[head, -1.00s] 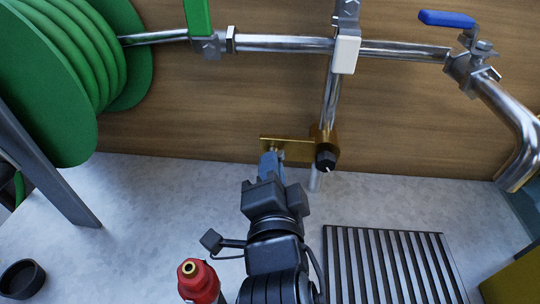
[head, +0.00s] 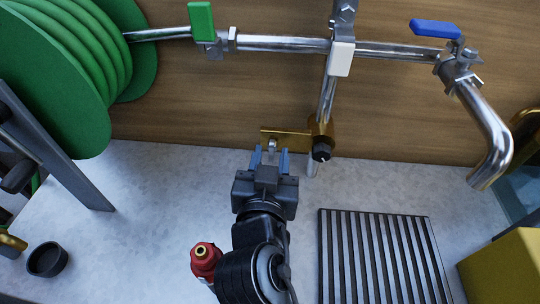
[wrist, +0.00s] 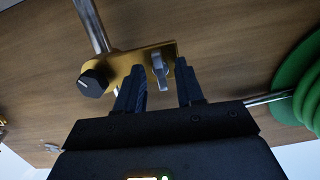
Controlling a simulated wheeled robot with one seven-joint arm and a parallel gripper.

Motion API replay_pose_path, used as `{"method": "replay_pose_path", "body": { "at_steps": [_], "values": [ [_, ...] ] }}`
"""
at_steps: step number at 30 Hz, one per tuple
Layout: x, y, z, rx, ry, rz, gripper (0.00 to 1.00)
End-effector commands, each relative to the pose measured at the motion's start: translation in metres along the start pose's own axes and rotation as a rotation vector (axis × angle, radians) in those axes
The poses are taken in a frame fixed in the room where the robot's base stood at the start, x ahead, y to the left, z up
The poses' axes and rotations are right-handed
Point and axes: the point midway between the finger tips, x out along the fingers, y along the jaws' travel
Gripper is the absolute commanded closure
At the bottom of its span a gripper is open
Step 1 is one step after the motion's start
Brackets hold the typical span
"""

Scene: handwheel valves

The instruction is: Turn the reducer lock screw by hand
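The lock screw (head: 272,146), a small silver wing-shaped piece, sits on the brass plate (head: 287,138) of the reducer below the pipes. It also shows in the wrist view (wrist: 159,68), sticking out from the plate (wrist: 145,57). My gripper (head: 270,157) points at the screw with its two fingers spread. In the wrist view my gripper (wrist: 161,82) has one finger on each side of the screw's outer end, with visible gaps. Nothing is held. A black knob (wrist: 92,83) is at the other end of the plate, left of my fingers.
A green-handled valve (head: 202,24) and a blue-handled valve (head: 436,28) are on the pipe above. A green hose reel (head: 75,95) stands left. A red bottle (head: 205,260) is beside my arm. A black grate (head: 385,255) and yellow box (head: 505,268) lie right.

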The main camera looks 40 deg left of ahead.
Motion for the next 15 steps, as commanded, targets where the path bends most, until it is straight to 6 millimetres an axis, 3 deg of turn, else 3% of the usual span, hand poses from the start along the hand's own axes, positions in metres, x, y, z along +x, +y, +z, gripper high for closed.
{"method": "replay_pose_path", "body": {
  "at_steps": [7, 15],
  "values": [
    [-0.002, 0.0, 0.0, 0.002, 0.0, -0.001, 0.63],
    [-0.024, 0.0, 0.004, 0.003, -0.001, -0.001, 0.63]
  ]
}}
